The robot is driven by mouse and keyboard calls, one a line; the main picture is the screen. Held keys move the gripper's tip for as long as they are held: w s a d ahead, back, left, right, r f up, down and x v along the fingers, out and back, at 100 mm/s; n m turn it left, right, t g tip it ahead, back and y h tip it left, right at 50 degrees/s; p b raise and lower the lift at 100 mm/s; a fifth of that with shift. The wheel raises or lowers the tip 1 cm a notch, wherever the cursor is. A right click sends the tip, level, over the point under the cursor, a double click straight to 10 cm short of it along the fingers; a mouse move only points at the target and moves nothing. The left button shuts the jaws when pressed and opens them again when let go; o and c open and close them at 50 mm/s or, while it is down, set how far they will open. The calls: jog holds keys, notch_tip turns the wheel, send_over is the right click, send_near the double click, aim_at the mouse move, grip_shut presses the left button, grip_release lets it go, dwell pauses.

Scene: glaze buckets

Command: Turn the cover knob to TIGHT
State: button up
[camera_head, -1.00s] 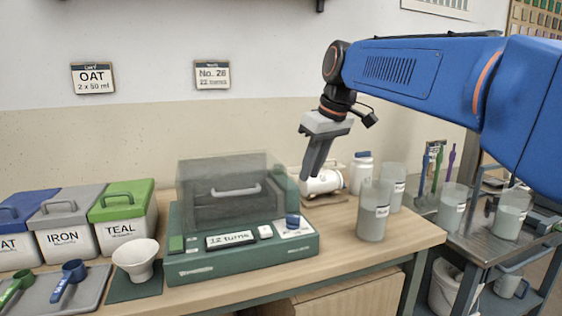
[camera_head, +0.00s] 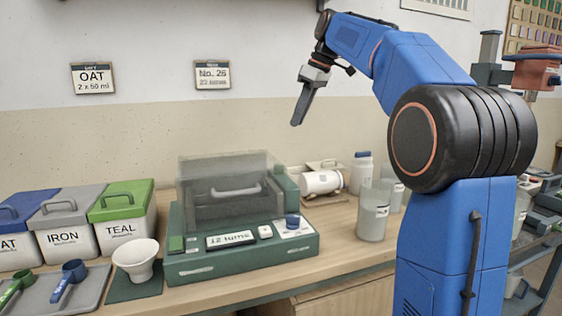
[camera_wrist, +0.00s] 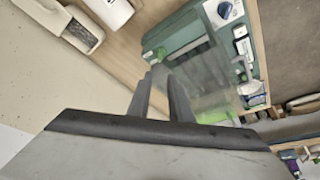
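The green machine (camera_head: 195,268) stands on the wooden bench with a translucent cover (camera_head: 215,170) over a grey block with a handle. The blue cover knob (camera_head: 292,221) sits on a white label plate at the right of its front panel; its setting is too small to read. The knob also shows at the top of the wrist view (camera_wrist: 225,10). My gripper (camera_head: 297,122) is raised in the air above and behind the machine, pointing down, well apart from the knob. In the wrist view its two fingers (camera_wrist: 159,76) stand apart with nothing between them.
Left of the machine are a white bowl (camera_head: 136,256), blue, grey and green lidded bins, and a tray (camera_head: 90,294) with scoops. Right are a white jar on its side (camera_head: 320,182), an upright jar (camera_head: 361,172) and clear cups (camera_head: 372,222). The bench in front of the cups is bare.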

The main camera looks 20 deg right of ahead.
jog(key=x, duration=1.6)
jog(key=shift+s, duration=0.1)
grip_shut()
